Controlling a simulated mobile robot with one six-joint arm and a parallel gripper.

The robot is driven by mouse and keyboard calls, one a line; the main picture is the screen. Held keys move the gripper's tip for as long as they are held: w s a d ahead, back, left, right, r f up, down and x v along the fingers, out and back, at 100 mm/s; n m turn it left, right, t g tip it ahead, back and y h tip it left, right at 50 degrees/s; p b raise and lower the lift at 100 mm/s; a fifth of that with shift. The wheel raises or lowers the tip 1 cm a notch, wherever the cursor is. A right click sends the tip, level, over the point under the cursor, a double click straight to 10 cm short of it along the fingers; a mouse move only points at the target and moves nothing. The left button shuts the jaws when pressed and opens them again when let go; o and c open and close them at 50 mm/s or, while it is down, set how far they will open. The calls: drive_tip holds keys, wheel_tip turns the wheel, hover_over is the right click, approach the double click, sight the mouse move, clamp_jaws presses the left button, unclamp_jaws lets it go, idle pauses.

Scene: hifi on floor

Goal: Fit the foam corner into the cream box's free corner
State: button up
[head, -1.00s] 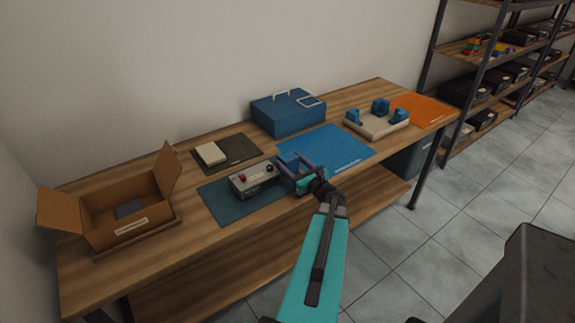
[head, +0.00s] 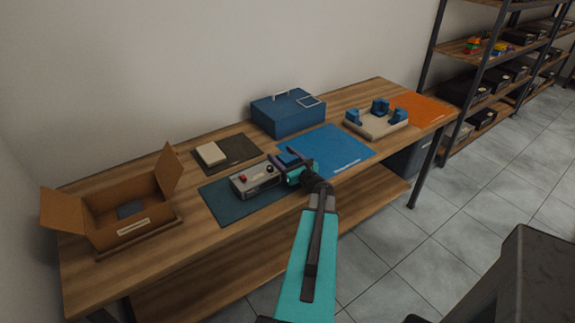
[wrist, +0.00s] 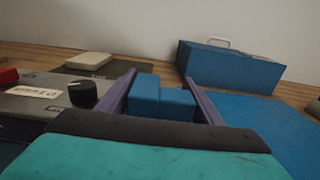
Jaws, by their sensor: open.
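The blue foam corner (wrist: 162,102) stands between my gripper's two purple fingers in the wrist view, with a narrow gap visible beside the fingers. In the head view the foam corner (head: 287,158) is partly hidden by my gripper (head: 291,163), which is open around it beside the grey control box. Whether the fingers touch it I cannot tell. The cream box (head: 372,128) is a low open tray at the right of the table. Blue foam corners sit in its left, back and right corners; its front corner is bare.
The grey control box (head: 254,181) with knobs stands close to the left of my gripper. A blue case (head: 288,113) stands behind. A blue mat (head: 340,150) lies clear towards the cream box. An open cardboard box (head: 130,230) is at far left, an orange mat (head: 425,108) at right.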

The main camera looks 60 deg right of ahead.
idle(0.5)
drive_tip(key=c, duration=0.9)
drive_tip(key=shift+r, duration=0.15)
